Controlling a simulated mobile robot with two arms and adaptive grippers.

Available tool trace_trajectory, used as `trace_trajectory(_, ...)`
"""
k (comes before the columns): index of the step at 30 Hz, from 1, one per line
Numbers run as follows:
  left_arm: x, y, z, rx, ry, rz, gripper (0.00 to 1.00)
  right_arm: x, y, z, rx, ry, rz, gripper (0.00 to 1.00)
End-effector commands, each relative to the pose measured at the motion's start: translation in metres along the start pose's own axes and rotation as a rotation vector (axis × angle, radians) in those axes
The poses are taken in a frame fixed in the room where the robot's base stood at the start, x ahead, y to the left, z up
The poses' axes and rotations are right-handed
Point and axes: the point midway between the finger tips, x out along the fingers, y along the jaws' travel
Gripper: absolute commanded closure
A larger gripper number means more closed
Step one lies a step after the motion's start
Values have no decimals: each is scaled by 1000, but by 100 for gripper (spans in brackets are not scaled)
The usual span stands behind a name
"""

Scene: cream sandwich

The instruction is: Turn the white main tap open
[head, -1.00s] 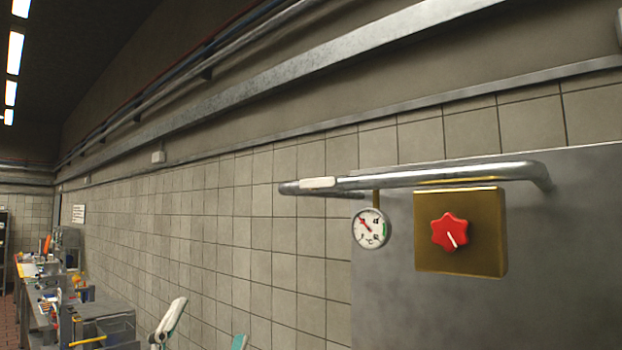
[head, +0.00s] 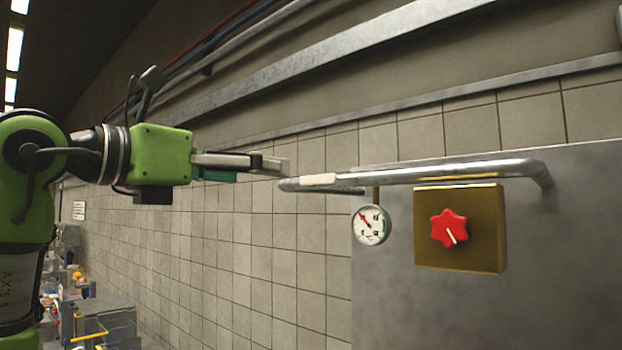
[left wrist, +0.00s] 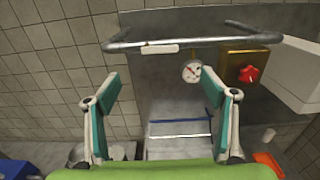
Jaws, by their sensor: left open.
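A short white piece (head: 319,180), which looks like the white tap, lies along the left end of the metal wall pipe (head: 440,175). It also shows in the left wrist view (left wrist: 160,48). My left gripper (head: 282,164) is at the left end of the pipe in the head view, level and pointing right, close to the white piece. In the left wrist view its two teal-padded fingers (left wrist: 168,88) are wide apart with nothing between them; the white piece is beyond them. I cannot tell the exact depth gap. My right gripper is not in view.
A round dial gauge (head: 371,225) hangs below the pipe. A red star-shaped knob (head: 449,229) sits on a brass box (head: 485,255) to its right. The tiled wall (head: 235,250) is close behind. In the wrist view a white box (left wrist: 295,72) stands at the right.

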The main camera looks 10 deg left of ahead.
Motion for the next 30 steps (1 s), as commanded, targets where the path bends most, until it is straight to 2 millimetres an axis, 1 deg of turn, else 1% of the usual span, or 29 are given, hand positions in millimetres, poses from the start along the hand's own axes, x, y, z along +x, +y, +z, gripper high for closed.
trace_trajectory(5,20,0,3,-1,6,0,24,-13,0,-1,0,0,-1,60)
trace_trajectory(12,71,-1,5,-4,6,-3,24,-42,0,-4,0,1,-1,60)
trace_trajectory(18,110,-1,4,-2,5,-2,24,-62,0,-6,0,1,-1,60)
trace_trajectory(21,123,-1,3,-2,4,-1,24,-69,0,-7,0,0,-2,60)
trace_trajectory(24,132,-1,2,0,3,-2,24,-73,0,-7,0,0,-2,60)
trace_trajectory(30,137,0,0,2,2,0,24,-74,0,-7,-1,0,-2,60)
